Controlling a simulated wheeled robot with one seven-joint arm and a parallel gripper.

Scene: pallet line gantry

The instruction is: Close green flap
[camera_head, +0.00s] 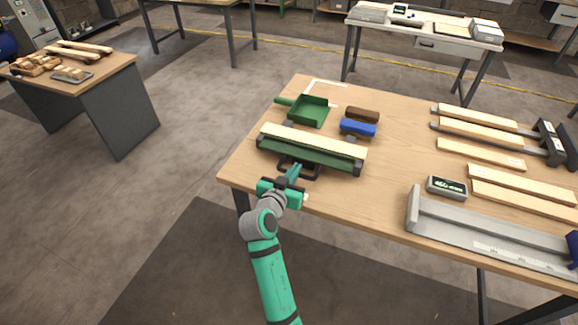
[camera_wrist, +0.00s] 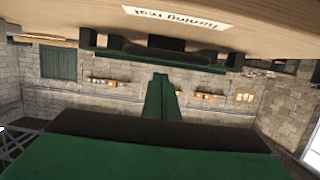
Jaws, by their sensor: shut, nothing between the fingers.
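The green flap (camera_head: 310,155) is a long green panel along the near side of a rest on the wooden table, below a pale board (camera_head: 312,140). A dark handle (camera_head: 312,174) sticks out in front of it. My gripper (camera_head: 295,170) is shut and empty, at or just above the handle in the head view; I cannot tell whether it touches. In the wrist view, its fingers (camera_wrist: 161,98) are together, pointing towards a dark green bar (camera_wrist: 105,47) with a black part, likely the same rest. Part of the handle is hidden by the gripper.
A green dustpan (camera_head: 308,110), a blue block (camera_head: 358,127) and a brown block (camera_head: 362,114) lie behind the rest. A grey channel (camera_head: 480,235), a small display box (camera_head: 446,187) and several boards (camera_head: 480,153) lie right. Some table is bare between.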

